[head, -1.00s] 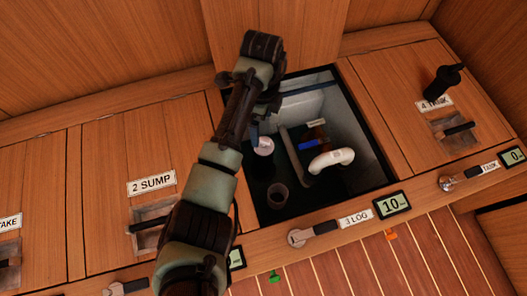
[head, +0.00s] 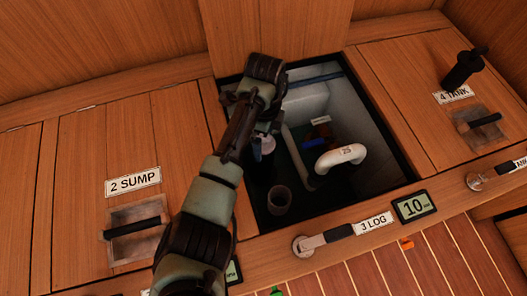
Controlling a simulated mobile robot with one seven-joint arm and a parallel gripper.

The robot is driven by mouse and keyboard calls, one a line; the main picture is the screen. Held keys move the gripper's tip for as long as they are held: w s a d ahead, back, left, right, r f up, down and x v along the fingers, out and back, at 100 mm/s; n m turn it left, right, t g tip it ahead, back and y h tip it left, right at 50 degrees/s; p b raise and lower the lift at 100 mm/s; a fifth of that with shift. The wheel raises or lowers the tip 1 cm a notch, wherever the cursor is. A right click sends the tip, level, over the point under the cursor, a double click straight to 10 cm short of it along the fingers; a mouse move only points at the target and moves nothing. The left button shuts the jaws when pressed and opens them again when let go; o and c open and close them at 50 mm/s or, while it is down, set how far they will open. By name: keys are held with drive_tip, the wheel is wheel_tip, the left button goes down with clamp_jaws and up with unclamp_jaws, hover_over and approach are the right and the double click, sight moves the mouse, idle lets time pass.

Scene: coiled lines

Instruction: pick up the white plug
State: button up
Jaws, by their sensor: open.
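What looks like the white plug (head: 268,145) is a pale round-topped piece in the open compartment marked 3 LOG, in the head view. It is partly hidden by my gripper (head: 257,150), which points down into the compartment from the upper left. The gripper is open, with its fingertips overlapping the white piece's left side in the picture. I cannot tell whether they touch it or are still above it.
A grey open-topped cylinder (head: 279,198) stands nearer the compartment's front. A white curved pipe (head: 341,157) and a blue-handled fitting (head: 314,143) lie to the right. The dark compartment rim (head: 383,130) surrounds them. Closed wooden hatches (head: 120,150) flank the opening.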

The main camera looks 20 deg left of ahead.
clamp_jaws()
idle(0.5)
drive_tip(key=shift+r, duration=0.15)
wheel_tip(320, 180, up, 10)
drive_tip(key=p, duration=0.7)
drive_tip(key=shift+r+p, duration=0.1)
drive_tip(key=shift+p, duration=0.8)
